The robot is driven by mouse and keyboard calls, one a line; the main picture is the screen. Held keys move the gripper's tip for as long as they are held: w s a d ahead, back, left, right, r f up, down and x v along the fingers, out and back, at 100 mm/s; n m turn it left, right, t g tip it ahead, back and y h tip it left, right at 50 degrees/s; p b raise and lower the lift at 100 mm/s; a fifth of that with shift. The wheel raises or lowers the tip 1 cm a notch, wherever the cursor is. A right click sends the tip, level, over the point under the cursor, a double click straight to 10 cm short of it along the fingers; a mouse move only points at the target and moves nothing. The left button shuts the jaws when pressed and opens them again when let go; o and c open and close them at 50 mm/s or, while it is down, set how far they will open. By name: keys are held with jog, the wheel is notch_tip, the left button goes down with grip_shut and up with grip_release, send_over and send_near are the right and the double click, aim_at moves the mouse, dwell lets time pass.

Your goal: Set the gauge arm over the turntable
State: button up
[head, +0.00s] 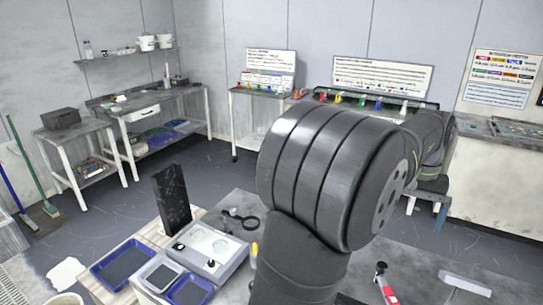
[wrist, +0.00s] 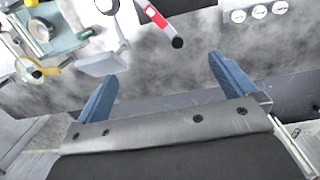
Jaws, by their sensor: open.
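My gripper (wrist: 162,67) is open and empty in the wrist view, its two blue fingers spread above a mottled grey surface. A red-and-white bar with a black end (wrist: 156,16) lies beyond the fingertips; it may be the gauge arm, but I cannot be sure. A similar red-and-white piece (head: 388,291) stands at the lower right of the head view. I cannot clearly identify the turntable. My arm hides the bench middle and my gripper there.
In the wrist view, a teal fixture with yellow parts (wrist: 52,42), a pale grey block (wrist: 102,64) and white round dials (wrist: 260,12) lie beyond the fingers. In the head view, blue trays (head: 122,262) and a tall black block (head: 172,198) stand left of my arm.

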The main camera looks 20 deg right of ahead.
jog(key=c, duration=1.1)
jog(key=n, duration=0.9)
send_over(382, 265)
notch_tip(382, 265, down, 5)
jog(key=shift+t, duration=0.4)
notch_tip(382, 265, down, 17)
grip_shut()
